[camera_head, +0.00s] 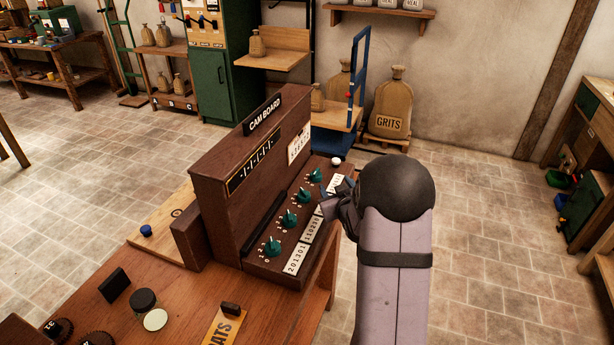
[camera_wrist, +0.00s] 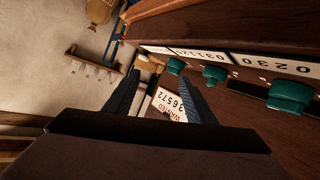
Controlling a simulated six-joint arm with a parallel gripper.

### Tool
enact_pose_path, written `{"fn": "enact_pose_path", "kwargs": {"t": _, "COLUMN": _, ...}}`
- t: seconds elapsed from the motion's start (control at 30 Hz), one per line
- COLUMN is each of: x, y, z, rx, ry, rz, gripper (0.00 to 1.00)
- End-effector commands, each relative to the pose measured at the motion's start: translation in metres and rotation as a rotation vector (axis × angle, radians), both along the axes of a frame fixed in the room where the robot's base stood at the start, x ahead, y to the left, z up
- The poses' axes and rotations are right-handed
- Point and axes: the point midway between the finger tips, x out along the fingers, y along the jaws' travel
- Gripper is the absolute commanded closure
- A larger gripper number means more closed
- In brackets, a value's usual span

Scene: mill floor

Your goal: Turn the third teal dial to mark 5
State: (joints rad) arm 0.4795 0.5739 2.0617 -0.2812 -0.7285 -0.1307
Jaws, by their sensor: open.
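The cam board (camera_head: 225,150) is a brown wooden unit with a sloped front holding a row of several teal dials. From the near end, the first dial (camera_head: 272,246), second dial (camera_head: 289,218), third dial (camera_head: 302,195) and a farther one (camera_head: 315,176) show. I cannot tell from which end they are counted, and their mark settings are too small to read. My gripper (camera_head: 338,200) is beside the far part of the row, partly hidden by my wrist. In the wrist view, my gripper (camera_wrist: 160,78) is open and empty, with teal dials (camera_wrist: 214,74) to its right.
White number cards (camera_head: 297,259) lie along the dials. A white knob (camera_head: 336,161) sits at the board's far end. The wooden table (camera_head: 190,290) holds a dark round tin (camera_head: 143,299) and a black block (camera_head: 114,283). A blue trolley (camera_head: 358,75) and a grits sack (camera_head: 392,105) stand behind.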

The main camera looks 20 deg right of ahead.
Motion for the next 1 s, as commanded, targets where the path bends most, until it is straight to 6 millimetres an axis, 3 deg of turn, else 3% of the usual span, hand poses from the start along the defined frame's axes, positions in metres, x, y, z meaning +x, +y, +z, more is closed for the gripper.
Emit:
{"fn": "enact_pose_path", "kwargs": {"t": 0.03, "x": -0.003, "y": 0.004, "z": 0.009, "rx": 0.023, "ry": 0.008, "rz": 0.034, "gripper": 0.50}}
{"fn": "enact_pose_path", "kwargs": {"t": 0.47, "x": -0.028, "y": 0.061, "z": -0.008, "rx": 0.240, "ry": 0.020, "rz": 0.276, "gripper": 0.50}}
{"fn": "enact_pose_path", "kwargs": {"t": 0.77, "x": -0.029, "y": 0.067, "z": -0.013, "rx": 0.262, "ry": 0.022, "rz": 0.296, "gripper": 0.50}}
{"fn": "enact_pose_path", "kwargs": {"t": 1.0, "x": -0.010, "y": 0.070, "z": -0.019, "rx": 0.261, "ry": 0.021, "rz": 0.297, "gripper": 0.50}}
